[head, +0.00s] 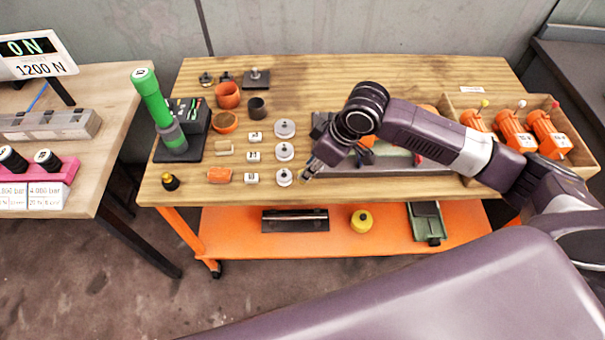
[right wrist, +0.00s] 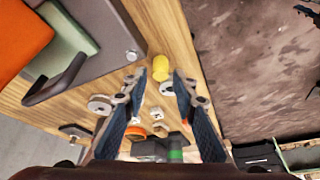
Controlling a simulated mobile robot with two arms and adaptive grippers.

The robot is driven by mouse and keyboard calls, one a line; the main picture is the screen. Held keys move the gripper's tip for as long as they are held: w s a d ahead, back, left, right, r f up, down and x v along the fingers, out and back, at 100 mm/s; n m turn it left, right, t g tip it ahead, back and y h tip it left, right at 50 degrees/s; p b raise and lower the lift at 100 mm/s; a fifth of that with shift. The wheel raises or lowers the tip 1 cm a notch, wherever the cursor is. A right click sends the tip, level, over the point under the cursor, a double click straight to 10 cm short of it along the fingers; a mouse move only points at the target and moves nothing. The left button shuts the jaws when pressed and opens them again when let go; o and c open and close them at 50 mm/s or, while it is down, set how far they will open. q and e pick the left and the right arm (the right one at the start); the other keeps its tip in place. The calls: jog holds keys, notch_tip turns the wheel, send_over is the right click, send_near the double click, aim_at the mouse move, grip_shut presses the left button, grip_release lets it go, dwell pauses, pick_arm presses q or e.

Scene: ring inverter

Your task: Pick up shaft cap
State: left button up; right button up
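A small yellow cylinder (right wrist: 160,67), which looks like the shaft cap, stands on the wooden table near its front edge in the right wrist view. In the head view it is mostly hidden by my right gripper (head: 308,174). In the right wrist view, the fingers of my right gripper (right wrist: 161,84) are spread, with the yellow cap showing in the gap between them. No contact with it is visible. My left gripper is not in view.
A green post (head: 158,110) stands further left. A tray (head: 459,102) of orange motors is at the right. The front left table is partly clear.

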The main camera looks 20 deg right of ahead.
jog(key=shift+x, duration=1.75)
jog(key=shift+c, duration=0.2)
jog(key=c, duration=0.5)
jog(key=shift+o, duration=0.2)
